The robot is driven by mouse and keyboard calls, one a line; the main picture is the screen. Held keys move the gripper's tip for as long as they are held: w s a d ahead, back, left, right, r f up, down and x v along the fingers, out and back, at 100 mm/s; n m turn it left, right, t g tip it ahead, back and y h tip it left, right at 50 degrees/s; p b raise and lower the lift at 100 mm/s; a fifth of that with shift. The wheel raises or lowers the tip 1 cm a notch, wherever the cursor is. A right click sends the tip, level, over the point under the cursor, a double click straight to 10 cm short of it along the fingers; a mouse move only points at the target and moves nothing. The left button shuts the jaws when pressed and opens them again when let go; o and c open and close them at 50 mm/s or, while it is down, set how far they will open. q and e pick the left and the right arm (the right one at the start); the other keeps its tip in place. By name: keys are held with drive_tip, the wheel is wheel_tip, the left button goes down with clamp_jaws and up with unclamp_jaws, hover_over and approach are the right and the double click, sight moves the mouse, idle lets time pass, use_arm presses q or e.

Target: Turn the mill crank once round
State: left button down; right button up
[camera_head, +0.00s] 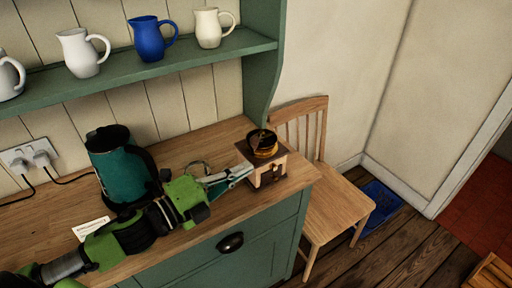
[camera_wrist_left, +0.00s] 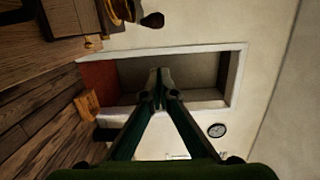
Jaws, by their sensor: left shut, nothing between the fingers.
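The mill (camera_head: 270,174) stands at the right end of the wooden counter, a small wooden box with a brass top (camera_head: 266,151) and a dark upper part. In the left wrist view the mill (camera_wrist_left: 70,18) is at the top left, with its brass top beside it. A dark knob (camera_wrist_left: 152,20), which looks like the crank's handle, shows there near the top edge. My left gripper (camera_head: 246,170) is shut and empty, close to the mill's left side in the head view. In the wrist view its fingertips (camera_wrist_left: 160,73) meet below the knob, apart from it. My right gripper is not in view.
A teal kettle (camera_head: 116,168) stands left on the counter, behind my left arm. Several jugs stand on the green shelf (camera_head: 190,57) above. A wooden chair (camera_head: 335,205) is just right of the counter. A blue tray (camera_head: 382,198) lies on the floor. A wall clock (camera_wrist_left: 217,130) shows.

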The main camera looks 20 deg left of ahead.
sight(258, 142)
use_arm(q)
drive_tip(key=p+x, duration=0.4)
drive_tip(key=x, duration=0.5)
drive_tip(key=a, duration=0.4)
drive_tip(key=shift+w+p, duration=0.3)
drive_tip(key=shift+p, duration=0.1)
drive_tip(key=shift+a, duration=0.1)
drive_tip(key=shift+a+m+g+h, duration=0.25)
drive_tip(key=shift+m+g+h, duration=0.05)
drive_tip(key=shift+h, duration=0.1)
